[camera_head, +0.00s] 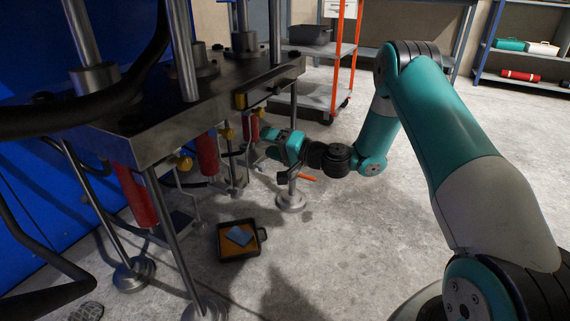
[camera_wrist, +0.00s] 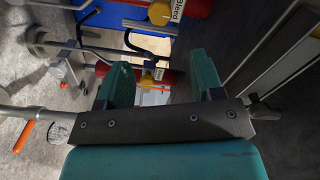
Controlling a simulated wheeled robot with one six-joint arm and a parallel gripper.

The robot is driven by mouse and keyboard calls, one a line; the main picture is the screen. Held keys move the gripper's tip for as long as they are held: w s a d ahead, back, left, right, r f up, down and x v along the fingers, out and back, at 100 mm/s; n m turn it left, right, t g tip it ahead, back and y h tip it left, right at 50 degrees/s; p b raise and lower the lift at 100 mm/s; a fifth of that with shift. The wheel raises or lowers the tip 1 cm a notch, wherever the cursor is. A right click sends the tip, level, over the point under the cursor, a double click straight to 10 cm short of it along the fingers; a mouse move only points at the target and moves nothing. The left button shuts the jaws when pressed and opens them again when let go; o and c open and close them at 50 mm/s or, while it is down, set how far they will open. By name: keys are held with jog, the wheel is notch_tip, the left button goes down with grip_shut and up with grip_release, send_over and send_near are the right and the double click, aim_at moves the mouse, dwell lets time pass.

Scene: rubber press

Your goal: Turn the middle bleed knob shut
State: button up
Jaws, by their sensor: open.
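Several red cylinders hang in a row under the press plate, with small yellow knobs beside them. In the head view the middle yellow knob (camera_head: 228,133) sits by the middle red cylinder (camera_head: 208,155). My gripper (camera_head: 270,145) is by the right end of the row, right of that knob and apart from it. In the wrist view the two teal fingers (camera_wrist: 157,76) are spread, with nothing held. A yellow knob (camera_wrist: 147,82) on a red cylinder shows between them, farther off. Another yellow knob (camera_wrist: 160,12) is at the top, beside a "Bleed" label (camera_wrist: 177,9). I cannot tell which knobs these are.
The dark press plate (camera_head: 150,140) and its posts crowd above and around the knobs. A black tray (camera_head: 222,254) with a blue cloth lies on the floor. Open floor is to the right.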

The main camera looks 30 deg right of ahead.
jog(key=shift+b+v, duration=2)
jog(key=shift+b, duration=0.7)
jog(key=shift+s+a, duration=0.1)
